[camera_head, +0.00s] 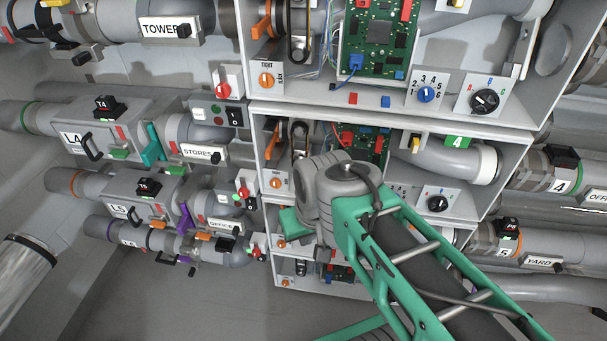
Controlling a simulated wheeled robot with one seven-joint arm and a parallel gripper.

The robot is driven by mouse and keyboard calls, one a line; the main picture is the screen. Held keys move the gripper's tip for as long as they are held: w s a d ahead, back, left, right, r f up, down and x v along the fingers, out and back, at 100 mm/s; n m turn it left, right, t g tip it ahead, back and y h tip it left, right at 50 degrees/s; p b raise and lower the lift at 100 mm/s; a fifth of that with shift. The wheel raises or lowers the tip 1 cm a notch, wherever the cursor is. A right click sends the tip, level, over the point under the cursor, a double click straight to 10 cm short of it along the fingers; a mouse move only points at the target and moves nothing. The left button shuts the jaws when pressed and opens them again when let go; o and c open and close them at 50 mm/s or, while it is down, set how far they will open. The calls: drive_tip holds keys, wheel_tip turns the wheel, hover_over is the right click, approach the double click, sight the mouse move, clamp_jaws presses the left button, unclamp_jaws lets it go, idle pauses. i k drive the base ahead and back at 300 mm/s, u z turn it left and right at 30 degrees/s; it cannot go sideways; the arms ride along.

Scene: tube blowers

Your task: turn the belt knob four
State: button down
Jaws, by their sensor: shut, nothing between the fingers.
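The compartment with the green 4 label (457,142) is in the middle of the cabinet. At its left is a small white panel with an orange knob (276,183), which looks like the belt knob; its marking is too small to read. A dark belt loop (300,140) stands just above and right of it. My green and grey arm comes in from the lower right, its grey wrist in front of this compartment. My gripper (294,222) shows only in part, below and slightly right of that knob, apart from it in the picture. It is shut and empty; its fingertips are mostly hidden.
The compartment above has a similar orange knob (266,80), a blue numbered knob (426,94) and a black knob (484,101). A black knob (438,204) sits right of my wrist. Pipes and labelled boxes (85,138) crowd the left; more pipes (560,290) run at right.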

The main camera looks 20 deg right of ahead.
sight(275, 183)
drive_tip(key=z, duration=1.8)
drive_tip(key=k, duration=1.1)
drive_tip(key=u, duration=1.95)
drive_tip(key=i, duration=0.95)
